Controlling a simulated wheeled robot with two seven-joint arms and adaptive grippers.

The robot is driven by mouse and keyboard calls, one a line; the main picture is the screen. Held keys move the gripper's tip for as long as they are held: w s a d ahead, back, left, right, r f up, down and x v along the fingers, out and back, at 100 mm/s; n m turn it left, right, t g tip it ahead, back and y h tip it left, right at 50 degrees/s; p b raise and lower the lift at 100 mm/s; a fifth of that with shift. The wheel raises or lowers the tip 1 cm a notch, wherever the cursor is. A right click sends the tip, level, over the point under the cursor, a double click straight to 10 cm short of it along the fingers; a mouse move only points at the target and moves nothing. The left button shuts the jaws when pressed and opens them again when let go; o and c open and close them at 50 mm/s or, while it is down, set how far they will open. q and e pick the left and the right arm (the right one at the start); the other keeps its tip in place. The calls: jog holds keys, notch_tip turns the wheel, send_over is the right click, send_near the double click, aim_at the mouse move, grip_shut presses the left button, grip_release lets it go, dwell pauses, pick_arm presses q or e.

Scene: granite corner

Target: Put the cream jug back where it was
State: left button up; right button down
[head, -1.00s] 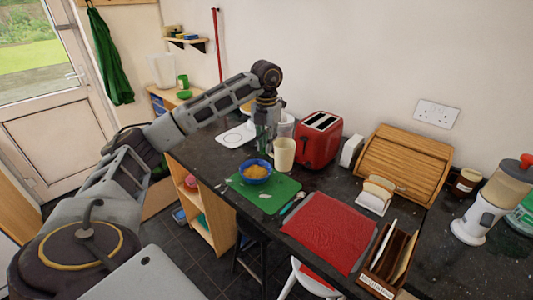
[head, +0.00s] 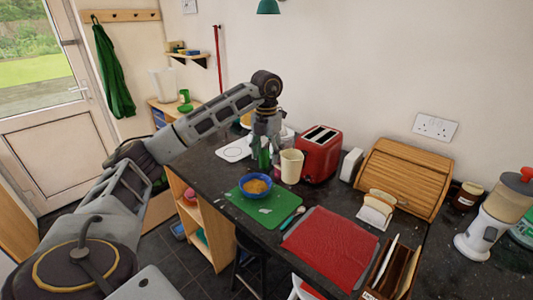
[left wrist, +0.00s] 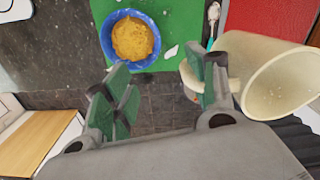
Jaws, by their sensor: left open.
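The cream jug (head: 291,166) stands on the dark counter just left of the red toaster, behind the green board. In the left wrist view the jug (left wrist: 275,85) is at the right, its mouth facing the right edge and its handle towards my fingers. My left gripper (head: 264,156) is at the jug's left side, pointing down. Its green fingers (left wrist: 162,92) are apart, with the right one overlapping the handle in the picture. I cannot tell whether it touches the handle or passes through it. Nothing is held between the fingers. My right gripper is out of view.
A blue bowl (head: 255,185) of orange-brown food sits on the green board (head: 270,213) in front. The red toaster (head: 320,154) stands close on the right. A white plate with a circle (head: 233,149) is left.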

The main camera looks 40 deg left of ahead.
pick_arm(q)
jog(key=o, duration=0.8)
jog(key=shift+r, duration=0.15)
notch_tip(320, 180, up, 12)
jog(key=shift+f, duration=0.2)
dwell(1.5)
dwell(0.4)
jog(key=shift+r, duration=0.1)
grip_shut()
dwell(0.5)
jog(key=shift+s, duration=0.1)
dwell(0.4)
